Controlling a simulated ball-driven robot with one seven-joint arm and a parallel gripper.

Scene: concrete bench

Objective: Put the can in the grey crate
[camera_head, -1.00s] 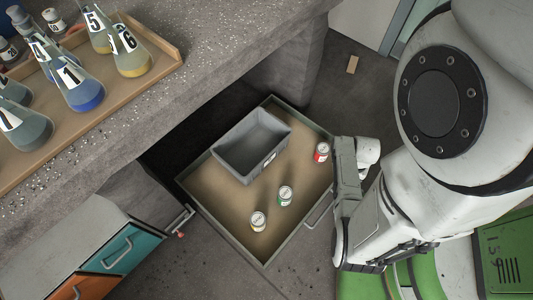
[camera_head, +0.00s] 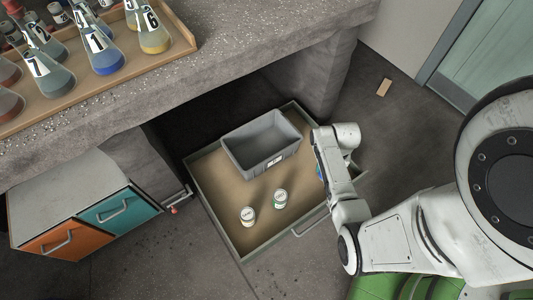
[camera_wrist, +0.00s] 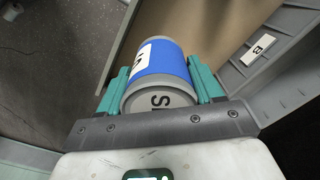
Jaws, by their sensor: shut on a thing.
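My gripper (camera_wrist: 160,84) is shut on a can with a blue label (camera_wrist: 158,62) and a grey lid, one finger on each side. In the head view my gripper (camera_head: 320,158) is over the right side of the open drawer, and only a bit of blue shows beside it. The grey crate (camera_head: 244,157) stands in the back part of the drawer, left of my gripper, and looks empty. Its wall with a white label (camera_wrist: 262,52) is at the right of the wrist view. The can is outside the crate.
The concrete bench (camera_head: 240,50) overhangs the drawer's back. A tray (camera_head: 185,42) of flasks stands on it. A cabinet (camera_head: 95,215) is at left.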

